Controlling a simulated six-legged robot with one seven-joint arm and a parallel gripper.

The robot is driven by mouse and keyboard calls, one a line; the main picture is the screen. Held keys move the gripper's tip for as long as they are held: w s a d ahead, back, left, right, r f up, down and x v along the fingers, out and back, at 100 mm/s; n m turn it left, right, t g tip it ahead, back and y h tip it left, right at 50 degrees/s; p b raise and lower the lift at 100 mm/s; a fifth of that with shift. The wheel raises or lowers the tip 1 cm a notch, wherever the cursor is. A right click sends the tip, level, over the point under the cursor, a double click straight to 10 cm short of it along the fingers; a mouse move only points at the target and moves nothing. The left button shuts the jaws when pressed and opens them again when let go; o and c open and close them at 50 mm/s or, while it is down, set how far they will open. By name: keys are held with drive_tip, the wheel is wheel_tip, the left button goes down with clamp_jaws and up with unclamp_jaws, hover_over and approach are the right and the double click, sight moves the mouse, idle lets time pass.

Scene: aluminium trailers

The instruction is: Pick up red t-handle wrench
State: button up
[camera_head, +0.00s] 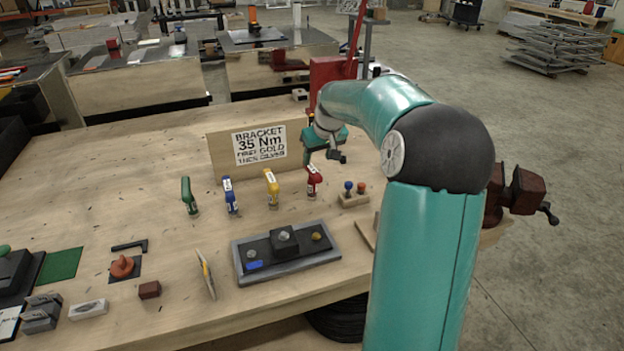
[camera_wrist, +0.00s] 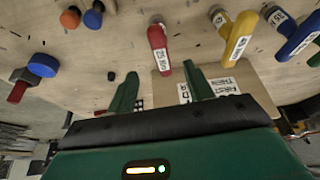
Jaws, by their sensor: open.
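The red t-handle wrench (camera_head: 314,181) stands upright at the right end of a row of coloured t-handle wrenches on the wooden workbench. In the wrist view the red wrench (camera_wrist: 158,45) has a white label on its side. My gripper (camera_head: 307,158) is just above and behind it, near the sign board. In the wrist view my gripper (camera_wrist: 161,84) has its two green fingers spread apart with nothing between them. The red wrench lies beyond the fingertips, roughly in line with the gap, and apart from them.
Yellow (camera_head: 271,188), blue (camera_head: 230,197) and green (camera_head: 188,197) wrenches stand left of the red one. The bracket sign (camera_head: 216,158) is behind. A small block with blue and orange knobs (camera_head: 355,199) is right. A dark fixture tray (camera_head: 262,276) lies in front.

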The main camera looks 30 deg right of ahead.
sight(311, 177)
drive_tip(key=x, duration=1.1)
drive_tip(key=shift+w+a+f, duration=0.1)
drive_tip(key=shift+w+f, duration=0.05)
drive_tip(key=shift+f, duration=0.05)
drive_tip(key=shift+c, duration=0.4)
drive_tip(key=shift+r, duration=0.1)
clamp_jaws()
